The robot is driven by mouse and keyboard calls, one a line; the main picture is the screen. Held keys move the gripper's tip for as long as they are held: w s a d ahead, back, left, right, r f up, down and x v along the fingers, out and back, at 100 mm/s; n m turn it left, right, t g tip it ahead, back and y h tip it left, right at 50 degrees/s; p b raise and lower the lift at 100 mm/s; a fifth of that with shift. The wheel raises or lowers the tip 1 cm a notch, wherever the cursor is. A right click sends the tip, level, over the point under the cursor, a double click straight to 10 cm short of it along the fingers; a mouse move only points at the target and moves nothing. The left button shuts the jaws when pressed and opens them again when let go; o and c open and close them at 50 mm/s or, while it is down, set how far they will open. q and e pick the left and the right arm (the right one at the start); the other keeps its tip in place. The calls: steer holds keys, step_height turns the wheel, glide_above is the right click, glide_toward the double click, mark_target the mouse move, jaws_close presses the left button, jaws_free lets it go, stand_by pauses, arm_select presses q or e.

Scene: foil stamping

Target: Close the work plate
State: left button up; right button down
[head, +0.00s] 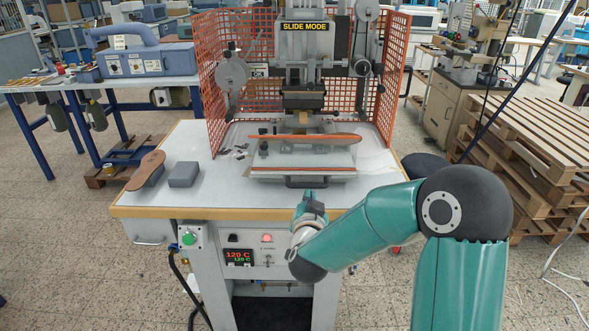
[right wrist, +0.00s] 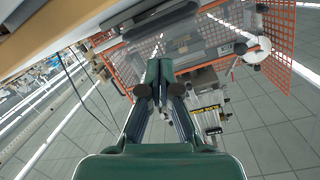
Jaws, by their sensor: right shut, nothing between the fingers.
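The work plate (head: 300,172) is a flat grey slide at the front of the foil stamping press, with a dark handle (head: 307,182) on its front edge. The plate sticks out toward me in front of the press head. A long brown leather-like piece (head: 318,138) lies across above it. My right gripper (head: 309,201) is just in front of the handle, close to the table's front edge; I cannot tell whether it touches. In the right wrist view my right gripper (right wrist: 159,66) has its fingers together and empty. My left gripper is not in view.
An orange mesh guard (head: 240,70) stands around the press (head: 304,45). A brown-topped tool (head: 147,171) and a grey block (head: 184,174) lie on the white table (head: 205,200) at left. Wooden pallets (head: 530,140) stand on the floor at right.

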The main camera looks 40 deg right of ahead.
steer(key=m, duration=0.4)
steer(key=m+t+b, duration=0.2)
steer(key=m+b, duration=0.2)
steer(key=m, duration=0.5)
glide_toward(295, 160)
steer(key=shift+h, duration=0.4)
steer(key=x, duration=0.6)
steer(key=shift+w+a+f, duration=0.1)
steer(key=shift+w+f, duration=0.05)
steer(key=shift+w, duration=0.1)
steer(key=shift+w+d+f, duration=0.1)
steer(key=shift+w+d, duration=0.25)
steer(key=shift+w, duration=0.05)
